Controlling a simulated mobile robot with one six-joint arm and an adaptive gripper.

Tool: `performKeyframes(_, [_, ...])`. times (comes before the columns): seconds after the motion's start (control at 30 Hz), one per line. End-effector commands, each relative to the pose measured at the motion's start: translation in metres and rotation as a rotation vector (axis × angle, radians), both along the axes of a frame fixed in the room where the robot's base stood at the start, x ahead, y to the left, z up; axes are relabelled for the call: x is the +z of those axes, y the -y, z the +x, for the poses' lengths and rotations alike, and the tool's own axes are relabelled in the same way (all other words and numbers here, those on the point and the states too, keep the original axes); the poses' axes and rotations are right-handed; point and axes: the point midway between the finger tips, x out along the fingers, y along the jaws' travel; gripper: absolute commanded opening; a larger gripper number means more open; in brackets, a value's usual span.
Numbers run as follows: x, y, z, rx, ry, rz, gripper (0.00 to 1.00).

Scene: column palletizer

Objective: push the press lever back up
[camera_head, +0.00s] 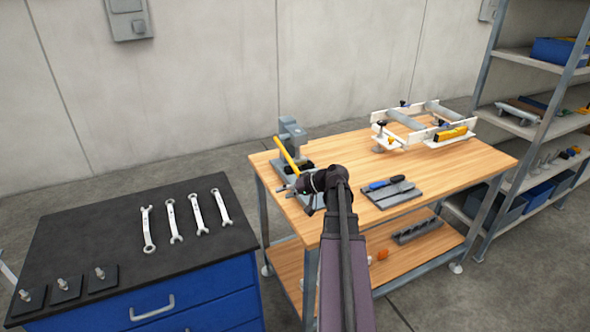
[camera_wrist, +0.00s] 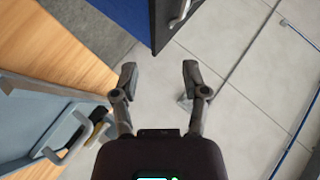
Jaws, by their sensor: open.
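The press (camera_head: 293,132) is a grey-blue stand at the back left corner of the wooden workbench. Its yellow lever (camera_head: 287,155) slants from upper left down to lower right in front of the column. My arm reaches over the bench, and its wrist hides part of the area just in front of the press. In the wrist view my gripper (camera_wrist: 160,78) is open and empty, with floor tiles behind its fingers. A grey-blue part (camera_wrist: 50,135), seemingly of the press, is at the left of that view, apart from the fingers. I cannot make out the yellow lever there.
A blue cabinet (camera_head: 190,295) with a black top holding several wrenches (camera_head: 174,220) stands left of the workbench (camera_head: 440,195), across a gap. A grey tray (camera_head: 392,196) with a blue-handled tool and a white frame fixture (camera_head: 387,140) are on the bench. Shelves (camera_head: 535,125) stand right.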

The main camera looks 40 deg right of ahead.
Motion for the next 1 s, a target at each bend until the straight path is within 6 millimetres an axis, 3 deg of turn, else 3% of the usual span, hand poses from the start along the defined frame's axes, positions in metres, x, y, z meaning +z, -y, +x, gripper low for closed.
performKeyframes(0.03, [0.004,0.022,-0.003,-0.030,0.034,0.013,0.58])
performKeyframes(0.2, [0.022,0.080,-0.018,-0.115,0.152,0.052,0.58])
performKeyframes(0.4, [0.039,0.129,-0.038,-0.190,0.255,0.073,0.58])
performKeyframes(0.6, [0.046,0.149,-0.047,-0.222,0.299,0.082,0.58])
performKeyframes(1.0, [0.046,0.150,-0.048,-0.223,0.302,0.082,0.58])
